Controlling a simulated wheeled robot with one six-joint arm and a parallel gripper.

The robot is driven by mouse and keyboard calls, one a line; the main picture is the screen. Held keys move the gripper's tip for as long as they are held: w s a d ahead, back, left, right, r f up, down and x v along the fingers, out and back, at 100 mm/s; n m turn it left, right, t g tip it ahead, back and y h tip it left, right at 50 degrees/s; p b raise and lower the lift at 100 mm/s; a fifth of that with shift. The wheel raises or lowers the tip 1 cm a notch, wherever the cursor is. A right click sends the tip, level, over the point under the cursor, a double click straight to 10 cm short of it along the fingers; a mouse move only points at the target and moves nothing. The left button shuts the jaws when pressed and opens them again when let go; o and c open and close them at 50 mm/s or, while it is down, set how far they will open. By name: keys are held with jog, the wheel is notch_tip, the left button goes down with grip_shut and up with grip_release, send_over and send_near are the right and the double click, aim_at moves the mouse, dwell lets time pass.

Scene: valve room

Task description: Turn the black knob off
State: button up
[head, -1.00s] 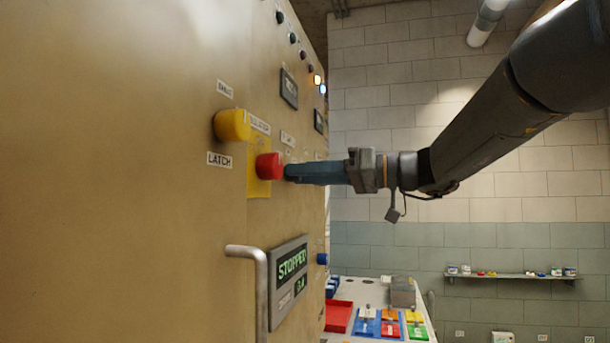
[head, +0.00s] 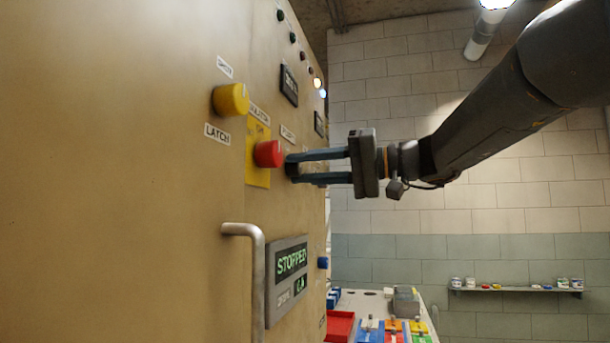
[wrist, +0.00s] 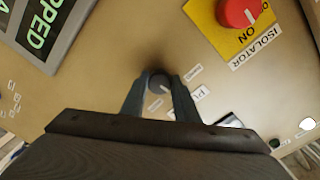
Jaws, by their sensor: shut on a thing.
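The black knob (wrist: 159,83) sits on the tan panel between my two fingertips in the wrist view. In the head view the knob (head: 291,166) is partly hidden behind the fingers. My gripper (head: 293,166) reaches straight to the panel and is shut on the knob, one finger on each side. It also shows in the wrist view (wrist: 158,84). The knob's pointer line is small, and its exact setting is hard to read. The small labels around it are too blurred to read surely.
A red isolator knob (head: 268,154) on a yellow plate and a yellow knob (head: 231,100) are close by on the panel. A metal handle (head: 258,270) juts out below, beside a display (head: 288,272) reading STOPPED. A table with coloured trays (head: 385,328) stands beyond.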

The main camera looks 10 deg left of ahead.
jog(key=shift+m, duration=0.6)
jog(key=o, duration=1.1)
jog(key=shift+s+d+r+b, duration=0.15)
jog(key=shift+d+b, duration=0.25)
jog(key=shift+d, duration=0.9)
jog(key=shift+s+d+f+b, duration=0.1)
jog(key=shift+s+d+b, duration=0.25)
jog(key=shift+d, duration=0.95)
jog(key=shift+s+d+r+b, duration=0.15)
jog(key=shift+d+b, duration=0.3)
jog(key=shift+d, duration=0.85)
jog(key=shift+f, duration=0.1)
